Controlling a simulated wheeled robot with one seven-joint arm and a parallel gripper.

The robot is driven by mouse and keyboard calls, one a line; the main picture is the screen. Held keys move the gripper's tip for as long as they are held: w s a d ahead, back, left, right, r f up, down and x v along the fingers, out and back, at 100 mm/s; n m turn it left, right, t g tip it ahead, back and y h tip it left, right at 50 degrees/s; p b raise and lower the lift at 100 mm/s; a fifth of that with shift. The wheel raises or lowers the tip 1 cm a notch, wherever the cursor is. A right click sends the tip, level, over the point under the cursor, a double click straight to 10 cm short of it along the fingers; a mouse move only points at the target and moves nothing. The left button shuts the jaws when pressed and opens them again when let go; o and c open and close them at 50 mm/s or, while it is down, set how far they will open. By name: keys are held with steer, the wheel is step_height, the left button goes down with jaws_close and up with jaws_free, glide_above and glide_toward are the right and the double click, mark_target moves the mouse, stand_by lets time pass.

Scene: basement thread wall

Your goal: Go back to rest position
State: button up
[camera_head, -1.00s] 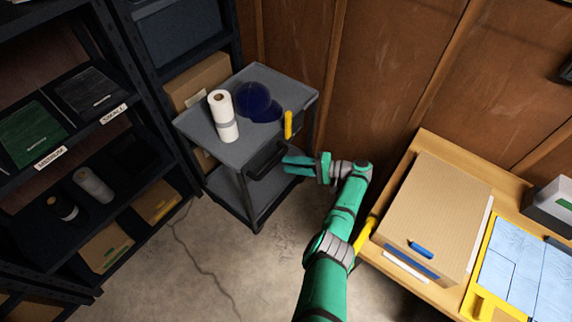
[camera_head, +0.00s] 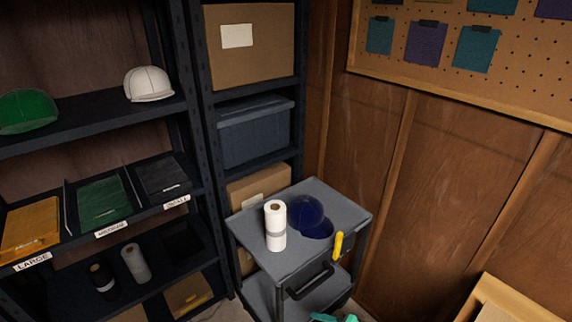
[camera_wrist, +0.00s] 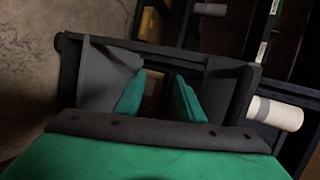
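My gripper shows in the wrist view (camera_wrist: 160,98) with its two green fingers apart and nothing visible held between them. In the head view only small green parts of my arm show at the bottom edge, in front of the grey cart (camera_head: 347,204). The fingertips cannot be made out there. The cart carries a white paper roll (camera_head: 275,226), a dark blue rounded object (camera_head: 306,213) and a yellow-handled thing (camera_head: 338,245). A white roll also shows at the right of the wrist view (camera_wrist: 275,114).
Dark shelving on the left holds a white hard hat (camera_head: 148,84), a green hard hat (camera_head: 27,110) and labelled folders (camera_head: 102,200). A blue-grey bin (camera_head: 255,133) stands behind the cart. A pegboard (camera_head: 500,85) hangs at the upper right. A wooden table edge (camera_head: 515,300) is at lower right.

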steer(key=s+a+f+h, duration=0.1)
steer(key=s+f+h, duration=0.3)
steer(key=s+f, duration=0.5)
steer(key=s+a+f+h, duration=0.2)
steer(key=s+f+h, duration=0.2)
steer(key=s+f, duration=0.5)
steer(key=s+a+r+n+t+h, duration=0.1)
steer(key=s+r+h, duration=0.1)
steer(key=s+r, duration=0.35)
steer(key=s+a+r+n+h, duration=0.1)
steer(key=s+r, duration=0.1)
steer(key=s, duration=0.6)
steer(key=s+a+r+n+t, duration=0.1)
steer(key=s+a+r+t, duration=0.1)
steer(key=r, duration=1)
steer(key=s+a+r+n+t, duration=0.2)
steer(key=s+r, duration=0.3)
steer(key=r, duration=0.7)
steer(key=s+a+r+n+t, duration=0.2)
steer(key=s+a+r+t, duration=0.1)
steer(key=r, duration=1)
steer(key=shift+s+a, duration=0.55)
steer(key=shift+a, duration=0.2)
steer(key=shift+w, duration=0.1)
